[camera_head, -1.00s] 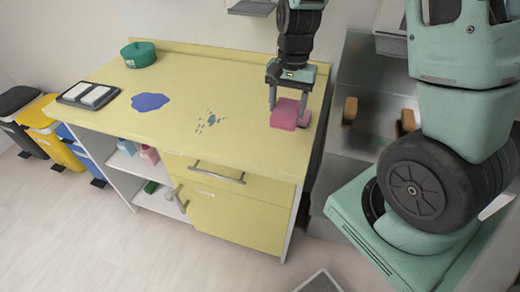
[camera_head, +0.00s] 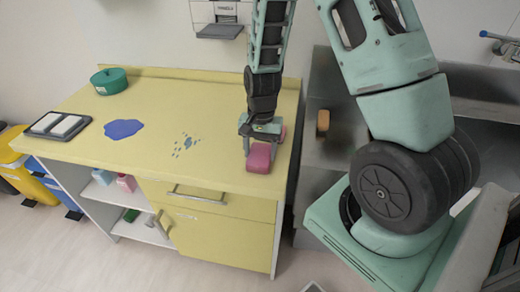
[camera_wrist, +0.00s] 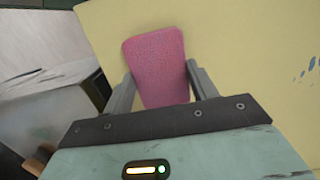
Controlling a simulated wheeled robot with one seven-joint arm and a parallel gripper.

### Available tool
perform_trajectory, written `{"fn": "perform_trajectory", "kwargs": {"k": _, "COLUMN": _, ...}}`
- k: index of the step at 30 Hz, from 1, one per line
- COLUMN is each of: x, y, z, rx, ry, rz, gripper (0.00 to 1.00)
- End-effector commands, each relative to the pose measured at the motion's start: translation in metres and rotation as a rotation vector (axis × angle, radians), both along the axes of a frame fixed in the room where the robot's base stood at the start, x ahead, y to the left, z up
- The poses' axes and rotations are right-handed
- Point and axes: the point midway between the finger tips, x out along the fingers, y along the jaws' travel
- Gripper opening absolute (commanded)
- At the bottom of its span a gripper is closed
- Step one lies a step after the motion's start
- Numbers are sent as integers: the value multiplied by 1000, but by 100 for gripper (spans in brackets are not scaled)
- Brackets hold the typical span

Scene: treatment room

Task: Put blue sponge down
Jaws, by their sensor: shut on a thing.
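A pink sponge (camera_head: 260,158) is held between the fingers of my gripper (camera_head: 261,148), over the right end of the yellow counter (camera_head: 225,100). In the wrist view the sponge (camera_wrist: 158,66) fills the space between the two fingers of the gripper (camera_wrist: 160,84). The sponge is at or just above the counter top; I cannot tell whether it touches. No blue sponge shows. A flat blue patch (camera_head: 123,129) and small blue splashes (camera_head: 186,142) mark the counter to the left.
A green round container (camera_head: 110,81) and a dark tray (camera_head: 42,133) with two white pads stand at the counter's left. A metal sink unit (camera_head: 325,150) with an orange-brown block (camera_head: 323,122) lies to the right. Bare counter surrounds the splashes.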

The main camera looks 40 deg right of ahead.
Motion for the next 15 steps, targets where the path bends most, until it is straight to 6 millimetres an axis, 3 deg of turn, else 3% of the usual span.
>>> {"fn": "perform_trajectory", "kwargs": {"k": 4, "x": 0, "y": 0, "z": -4, "rx": 0, "ry": 0, "rz": 0, "gripper": 36}}
{"fn": "perform_trajectory", "kwargs": {"k": 5, "x": 0, "y": 0, "z": -4, "rx": 0, "ry": 0, "rz": 0, "gripper": 60}}
{"fn": "perform_trajectory", "kwargs": {"k": 7, "x": 0, "y": 0, "z": -3, "rx": 0, "ry": 0, "rz": 0, "gripper": 79}}
{"fn": "perform_trajectory", "kwargs": {"k": 15, "x": 0, "y": 0, "z": -2, "rx": 0, "ry": 0, "rz": 0, "gripper": 79}}
